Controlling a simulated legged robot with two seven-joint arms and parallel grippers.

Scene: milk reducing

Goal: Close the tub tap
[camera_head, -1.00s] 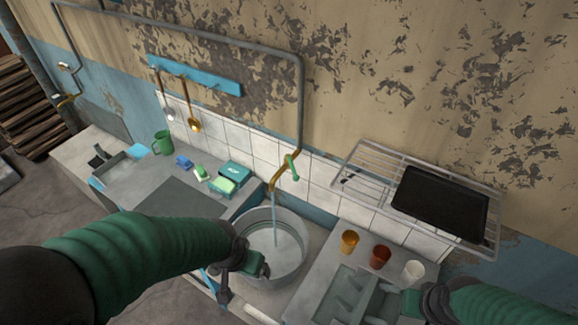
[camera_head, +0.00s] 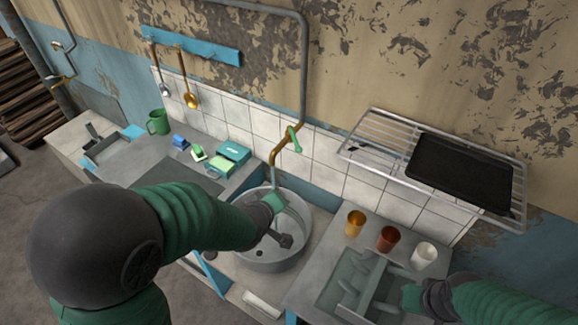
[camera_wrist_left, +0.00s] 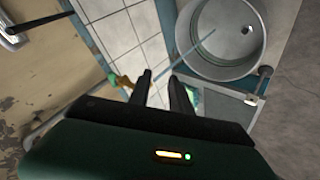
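The brass tap with a green handle (camera_head: 294,138) hangs from the wall pipe above the round metal tub (camera_head: 300,258). My left gripper (camera_head: 284,222) is over the tub, below the tap and apart from it. In the left wrist view its two dark fingers (camera_wrist_left: 161,80) stand apart with nothing between them. There the tap (camera_wrist_left: 121,82) shows just left of the fingertips, and a thin water stream (camera_wrist_left: 197,44) runs toward the tub (camera_wrist_left: 188,45). My right gripper (camera_head: 408,298) is at the lower right beside a grey rack; its fingers are not clear.
An orange cup (camera_head: 355,223), a brown cup (camera_head: 388,239) and a white cup (camera_head: 424,256) stand right of the tub. A wire wall shelf (camera_head: 375,148) holds a black tray (camera_head: 460,172). A green mug (camera_head: 158,122) and teal box (camera_head: 233,152) are on the left counter.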

